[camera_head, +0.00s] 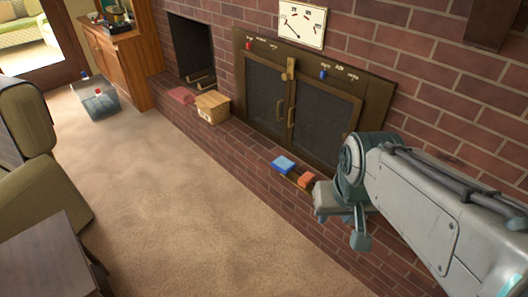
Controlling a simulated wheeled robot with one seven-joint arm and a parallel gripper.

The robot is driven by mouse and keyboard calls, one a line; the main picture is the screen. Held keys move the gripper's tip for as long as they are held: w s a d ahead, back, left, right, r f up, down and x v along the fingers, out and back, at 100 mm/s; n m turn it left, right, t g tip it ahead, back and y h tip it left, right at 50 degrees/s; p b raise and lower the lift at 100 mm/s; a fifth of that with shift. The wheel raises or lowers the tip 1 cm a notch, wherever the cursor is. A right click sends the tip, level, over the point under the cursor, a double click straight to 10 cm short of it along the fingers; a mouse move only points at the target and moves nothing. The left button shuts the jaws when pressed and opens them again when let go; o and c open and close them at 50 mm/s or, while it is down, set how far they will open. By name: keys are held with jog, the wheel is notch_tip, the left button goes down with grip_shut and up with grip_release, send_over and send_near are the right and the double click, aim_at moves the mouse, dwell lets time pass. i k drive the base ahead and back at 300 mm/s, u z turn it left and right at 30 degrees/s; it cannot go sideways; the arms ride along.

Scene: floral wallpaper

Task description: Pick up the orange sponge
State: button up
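An orange block that looks like the sponge (306,180) lies on the brick hearth ledge in front of the fireplace doors, right of centre. My arm reaches in from the right, and my gripper (338,215) is just right of the sponge and nearer the camera. In the picture there is a small gap between the sponge and the gripper. The sponge is not held. The finger opening is too small and turned away to judge.
A blue block (283,163) lies just left of the sponge. A wooden box (212,107) and a reddish item (181,95) sit farther left on the ledge. A clear bin (97,103) stands on the carpet. A dark table (45,255) is at lower left. The middle carpet is clear.

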aim_at(305, 180)
jog(key=u, duration=0.6)
jog(key=i, duration=1.55)
jog(key=z, duration=1.05)
jog(key=i, duration=0.45)
jog(key=z, duration=0.5)
